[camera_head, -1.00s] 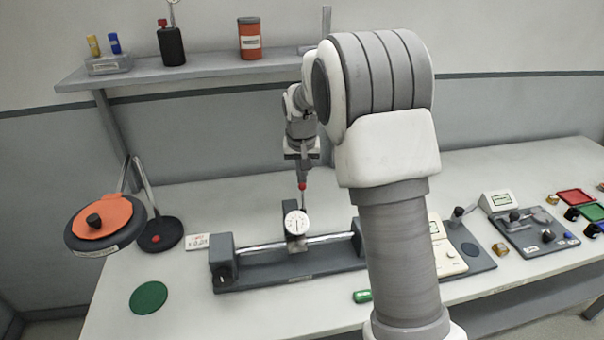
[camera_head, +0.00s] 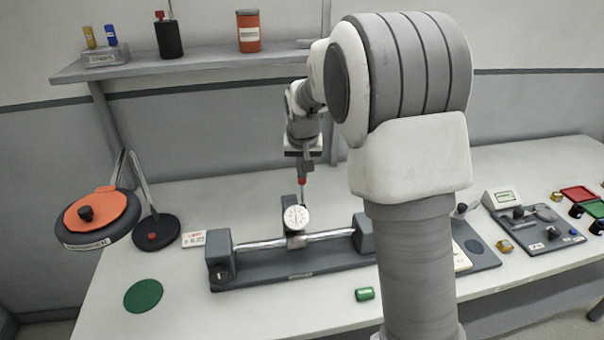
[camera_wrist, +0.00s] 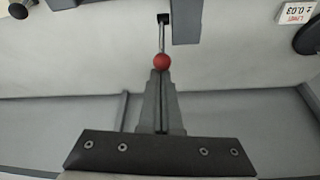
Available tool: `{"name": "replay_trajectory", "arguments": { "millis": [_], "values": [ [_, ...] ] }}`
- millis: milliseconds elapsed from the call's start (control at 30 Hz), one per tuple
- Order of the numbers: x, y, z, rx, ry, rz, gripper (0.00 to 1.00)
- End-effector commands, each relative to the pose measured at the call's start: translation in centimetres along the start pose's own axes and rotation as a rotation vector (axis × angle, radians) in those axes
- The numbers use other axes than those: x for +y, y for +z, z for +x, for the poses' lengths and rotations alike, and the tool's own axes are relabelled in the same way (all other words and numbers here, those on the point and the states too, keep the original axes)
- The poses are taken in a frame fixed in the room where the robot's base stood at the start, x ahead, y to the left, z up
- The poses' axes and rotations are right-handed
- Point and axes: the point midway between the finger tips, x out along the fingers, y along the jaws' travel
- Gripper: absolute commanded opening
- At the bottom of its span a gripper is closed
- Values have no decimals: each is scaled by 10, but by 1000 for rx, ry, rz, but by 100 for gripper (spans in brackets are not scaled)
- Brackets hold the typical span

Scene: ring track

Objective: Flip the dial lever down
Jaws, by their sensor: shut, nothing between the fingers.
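The dial lever is a thin metal rod with a red ball knob (camera_head: 302,182) at its end. It stands up behind the round white dial gauge (camera_head: 296,217). In the wrist view the red ball (camera_wrist: 162,62) sits at the middle top, with the rod (camera_wrist: 162,38) running to a small dark mount. My gripper (camera_wrist: 161,74) is shut and empty, its fingertips right at the ball. Whether they touch it I cannot tell. In the head view my gripper (camera_head: 303,174) is just above the ball, pointing down.
The gauge sits on a dark bench base (camera_head: 290,268) with a metal rail. An orange-topped disc stand (camera_head: 98,217) is at left. A green cylinder (camera_head: 365,294) lies in front of the base. A shelf (camera_head: 190,67) runs above the table. My arm hides part of the right side.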

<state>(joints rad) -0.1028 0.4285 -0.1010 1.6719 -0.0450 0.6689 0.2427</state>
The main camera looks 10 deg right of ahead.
Motion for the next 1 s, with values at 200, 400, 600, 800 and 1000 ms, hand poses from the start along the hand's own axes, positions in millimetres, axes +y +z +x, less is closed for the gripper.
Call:
{"name": "replay_trajectory", "arguments": {
  "millis": [200,400,600,800,1000],
  "values": [
    [1,5,1,43,-8,3,0],
    [3,13,0,121,-22,8,0],
    [4,25,-3,237,-45,14,0],
    [7,36,-8,357,-67,22,0],
    [10,46,-13,436,-80,29,0]
  ]
}}
